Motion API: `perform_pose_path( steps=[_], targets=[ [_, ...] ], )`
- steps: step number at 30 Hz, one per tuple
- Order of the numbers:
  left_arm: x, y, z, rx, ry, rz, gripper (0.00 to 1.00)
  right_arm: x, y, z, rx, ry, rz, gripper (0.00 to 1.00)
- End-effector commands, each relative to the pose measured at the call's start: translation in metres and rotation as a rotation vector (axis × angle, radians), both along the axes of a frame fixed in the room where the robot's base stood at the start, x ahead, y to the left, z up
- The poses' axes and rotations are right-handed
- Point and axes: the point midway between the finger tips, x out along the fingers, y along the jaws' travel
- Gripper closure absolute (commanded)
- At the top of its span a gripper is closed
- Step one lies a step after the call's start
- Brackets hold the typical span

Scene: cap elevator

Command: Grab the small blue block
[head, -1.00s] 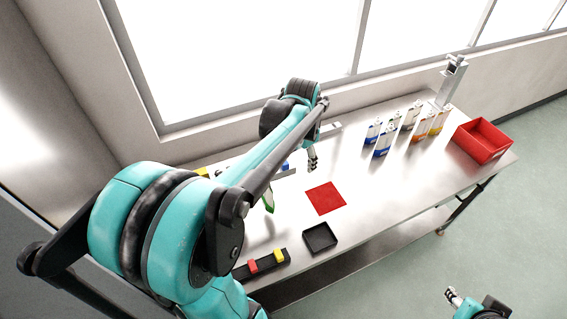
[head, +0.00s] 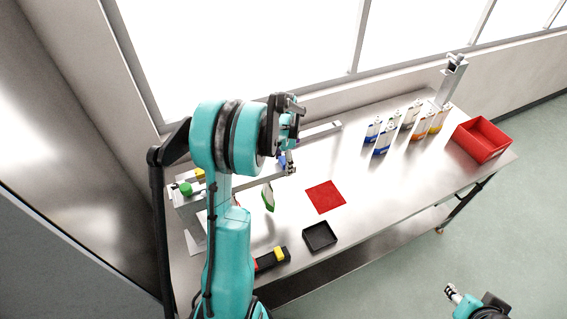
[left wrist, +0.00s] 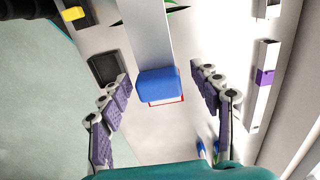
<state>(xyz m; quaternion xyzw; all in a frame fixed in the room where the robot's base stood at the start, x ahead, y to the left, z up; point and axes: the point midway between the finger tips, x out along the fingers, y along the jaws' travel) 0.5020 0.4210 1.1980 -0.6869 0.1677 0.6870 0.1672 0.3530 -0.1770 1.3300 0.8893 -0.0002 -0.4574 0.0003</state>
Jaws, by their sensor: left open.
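The small blue block (left wrist: 158,83) sits at the end of a light grey bar in the left wrist view. In the head view only a bit of blue (head: 281,161) shows beside my left gripper (head: 289,167). In the left wrist view the fingers of my left gripper (left wrist: 163,85) are spread wide, one on each side of the block, with gaps on both sides. The gripper is open and empty. My right gripper (head: 453,294) is at the lower right of the head view, off the table, too small to read.
A red square (head: 325,197) and a black tray (head: 319,235) lie on the metal table. Several bottles (head: 384,139) and a red bin (head: 482,139) stand at the right. A green knob (head: 186,188) is at the left. A purple piece (left wrist: 265,77) shows in the left wrist view.

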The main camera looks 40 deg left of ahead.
Motion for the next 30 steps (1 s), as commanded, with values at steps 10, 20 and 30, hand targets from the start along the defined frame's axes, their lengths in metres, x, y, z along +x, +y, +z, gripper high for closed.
perform_pose_path(
  steps=[10, 20, 30],
  targets=[
    [0.000, 0.000, -0.004, 0.000, 0.000, 0.000, 0.55, 0.000, 0.000, 0.000, 0.000, 0.000, 0.000, 0.60],
    [0.000, -0.001, -0.004, 0.000, 0.000, 0.000, 0.89, 0.000, 0.000, 0.000, 0.000, 0.000, 0.000, 0.60],
    [0.000, 0.000, 0.014, 0.000, 0.000, 0.000, 0.89, 0.000, 0.000, 0.010, 0.000, 0.000, 0.000, 0.60]
  ],
)
